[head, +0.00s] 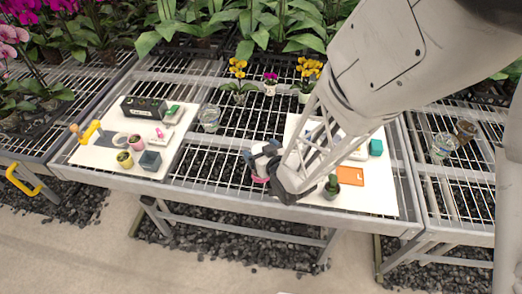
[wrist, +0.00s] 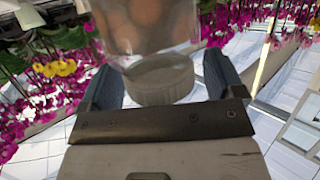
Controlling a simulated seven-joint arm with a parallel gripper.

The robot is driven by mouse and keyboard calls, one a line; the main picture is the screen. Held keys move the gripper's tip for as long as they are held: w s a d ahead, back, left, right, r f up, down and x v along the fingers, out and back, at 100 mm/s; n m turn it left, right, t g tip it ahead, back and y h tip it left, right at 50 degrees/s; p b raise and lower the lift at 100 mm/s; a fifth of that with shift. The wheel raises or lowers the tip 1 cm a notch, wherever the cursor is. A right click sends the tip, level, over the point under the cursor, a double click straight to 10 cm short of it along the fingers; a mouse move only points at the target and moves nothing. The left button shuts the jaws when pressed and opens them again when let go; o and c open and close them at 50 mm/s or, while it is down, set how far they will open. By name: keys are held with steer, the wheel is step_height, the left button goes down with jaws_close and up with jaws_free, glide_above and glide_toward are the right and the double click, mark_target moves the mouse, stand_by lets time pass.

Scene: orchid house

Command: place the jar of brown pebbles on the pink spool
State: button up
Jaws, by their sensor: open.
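The jar of brown pebbles (wrist: 152,25) is close in the wrist view, clear-walled with large brown stones and a pale ribbed end (wrist: 160,82). That end lies between the two dark fingers of my gripper (wrist: 162,86). The fingers are spread, one on each side, and I cannot tell whether they touch it. In the head view my gripper (head: 262,160) is low over the middle of the bench, left of the right white board. A pink piece (head: 260,180) shows just under it, probably the pink spool, mostly covered. The jar is largely hidden there by my gripper.
The right white board (head: 375,200) holds a small potted cactus (head: 332,186), an orange tray (head: 350,176) and a teal block (head: 376,147). The left white board (head: 95,157) carries several small items. A clear glass (head: 210,118) stands between. Potted orchids (head: 239,88) line the back.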

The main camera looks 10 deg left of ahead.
steer(key=shift+r, duration=0.2)
steer(key=v, duration=1.2)
stand_by(0.4)
steer(key=shift+d, duration=0.1)
stand_by(0.4)
steer(key=w+d+r+m+g+h, duration=0.25)
steer(key=d+r+m+h, duration=0.25)
steer(key=d+r+h, duration=0.65)
steer(key=s+d+r+m+g+y, duration=0.2)
steer(key=s+d+r+g, duration=0.4)
steer(key=s+d+r, duration=0.4)
steer(key=s+m, duration=0.1)
steer(key=s, duration=0.2)
steer(key=shift+s+r, duration=0.2)
steer(key=shift+s, duration=0.1)
